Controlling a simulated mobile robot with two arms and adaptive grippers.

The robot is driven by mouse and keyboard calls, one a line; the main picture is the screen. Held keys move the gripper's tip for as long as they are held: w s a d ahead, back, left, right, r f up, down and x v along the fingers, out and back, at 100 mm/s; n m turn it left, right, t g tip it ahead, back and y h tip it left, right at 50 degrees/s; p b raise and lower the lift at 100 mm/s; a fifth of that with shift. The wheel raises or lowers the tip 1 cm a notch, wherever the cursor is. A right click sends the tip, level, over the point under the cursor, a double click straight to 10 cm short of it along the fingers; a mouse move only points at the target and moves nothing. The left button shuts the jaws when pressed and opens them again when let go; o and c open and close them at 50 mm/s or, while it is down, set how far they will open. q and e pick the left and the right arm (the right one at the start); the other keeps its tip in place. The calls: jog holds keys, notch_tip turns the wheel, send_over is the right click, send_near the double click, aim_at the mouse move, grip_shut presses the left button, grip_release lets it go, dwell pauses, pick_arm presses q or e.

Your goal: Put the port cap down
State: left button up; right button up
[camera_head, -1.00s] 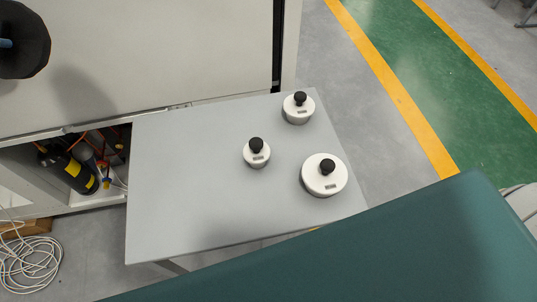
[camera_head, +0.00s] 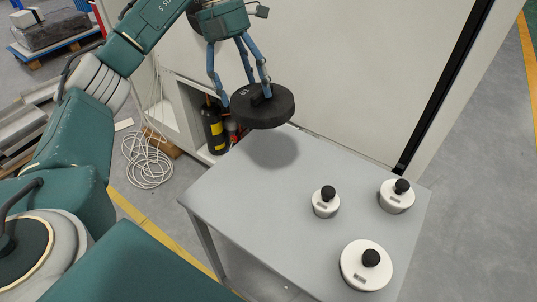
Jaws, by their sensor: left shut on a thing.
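The port cap (camera_head: 264,110) is a thick black disc with a small knob on top and a light label. My left gripper (camera_head: 256,90) comes down from above with blue fingers and is shut on the cap's knob; the fingers partly hide it. The cap is held level, or nearly so, above the back left part of the grey table (camera_head: 240,195), and a dark shadow lies on the tabletop below it. My right gripper is not in view.
Three white round weights with black knobs stand on the table's right part: a small one (camera_head: 326,203), a medium one (camera_head: 397,197) and a large one (camera_head: 366,265). The table's left part is bare. A pale cabinet wall (camera_head: 350,80) rises behind. Coiled cable (camera_head: 148,160) lies on the floor.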

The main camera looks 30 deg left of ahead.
pick_arm(q)
notch_tip(320, 180, down, 18)
jog(key=shift+s+d+r+p, duration=0.1)
jog(key=shift+d+p, duration=0.05)
jog(key=shift+p, duration=0.95)
jog(key=shift+f, duration=0.2)
jog(key=o, duration=1.2)
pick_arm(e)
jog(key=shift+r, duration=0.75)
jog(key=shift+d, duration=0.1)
